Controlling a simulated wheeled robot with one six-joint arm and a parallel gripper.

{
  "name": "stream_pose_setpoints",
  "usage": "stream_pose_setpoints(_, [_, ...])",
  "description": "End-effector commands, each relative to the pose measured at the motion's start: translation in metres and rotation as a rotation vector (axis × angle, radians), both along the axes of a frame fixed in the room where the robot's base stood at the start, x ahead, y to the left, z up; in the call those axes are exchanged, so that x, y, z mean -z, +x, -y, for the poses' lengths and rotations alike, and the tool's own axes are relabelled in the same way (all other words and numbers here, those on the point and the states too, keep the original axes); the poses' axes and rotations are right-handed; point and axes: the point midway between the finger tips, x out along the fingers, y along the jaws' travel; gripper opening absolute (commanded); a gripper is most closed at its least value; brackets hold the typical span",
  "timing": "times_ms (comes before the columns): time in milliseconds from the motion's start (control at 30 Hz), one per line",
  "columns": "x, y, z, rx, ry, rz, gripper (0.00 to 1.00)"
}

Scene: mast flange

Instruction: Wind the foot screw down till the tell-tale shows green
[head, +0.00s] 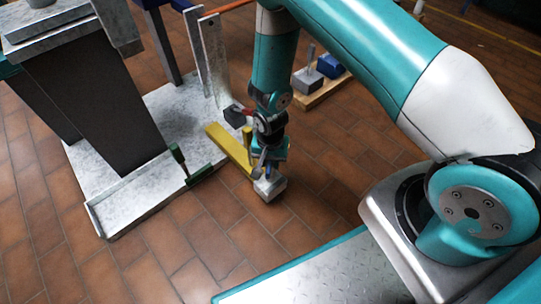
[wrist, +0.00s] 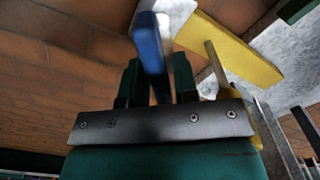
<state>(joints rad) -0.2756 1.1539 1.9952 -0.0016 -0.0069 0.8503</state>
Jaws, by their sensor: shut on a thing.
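My gripper (head: 267,163) points down beside the end of a yellow beam (head: 229,148). In the wrist view my gripper (wrist: 157,88) is shut on a blue bar (wrist: 150,42) that stands between its two green fingers. The yellow beam (wrist: 232,50) lies behind and to the right, with a thin yellowish post (wrist: 216,68) near it. A pale grey block (head: 271,189) sits on the floor just below my gripper. The foot screw is mostly hidden by my gripper in the head view. I cannot make out the tell-tale or its colour.
A pale base plate (head: 130,185) carries a dark mast (head: 95,95) and a green upright (head: 178,158) at its edge. A wooden board (head: 318,92) with grey and blue blocks (head: 330,66) lies behind my arm. Tiled floor is free in front of the beam.

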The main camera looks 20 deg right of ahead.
Motion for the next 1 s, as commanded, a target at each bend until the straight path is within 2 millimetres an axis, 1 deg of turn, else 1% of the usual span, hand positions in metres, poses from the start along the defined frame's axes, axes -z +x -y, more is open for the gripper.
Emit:
stream_pose_setpoints(67, [-0.001,0.001,0.000,0.045,0.001,0.002,0.01])
stream_pose_setpoints(100, [0.000,0.001,0.000,0.040,0.001,0.002,0.37])
stream_pose_setpoints(133, [0.000,0.001,0.000,0.039,0.001,0.002,0.44])
stream_pose_setpoints(167, [0.000,0.001,0.000,0.038,0.001,0.002,0.45])
stream_pose_setpoints(467, [-0.002,0.000,0.000,0.036,0.001,0.000,0.45])
stream_pose_setpoints(567, [-0.011,0.000,0.000,0.035,0.000,0.000,0.45])
stream_pose_setpoints(833, [-0.046,0.000,0.000,0.035,0.000,0.000,0.45])
stream_pose_setpoints(900, [-0.051,0.000,0.000,0.035,0.000,0.000,0.45])
stream_pose_setpoints(1000, [-0.052,0.000,0.000,0.034,0.000,0.000,0.45])
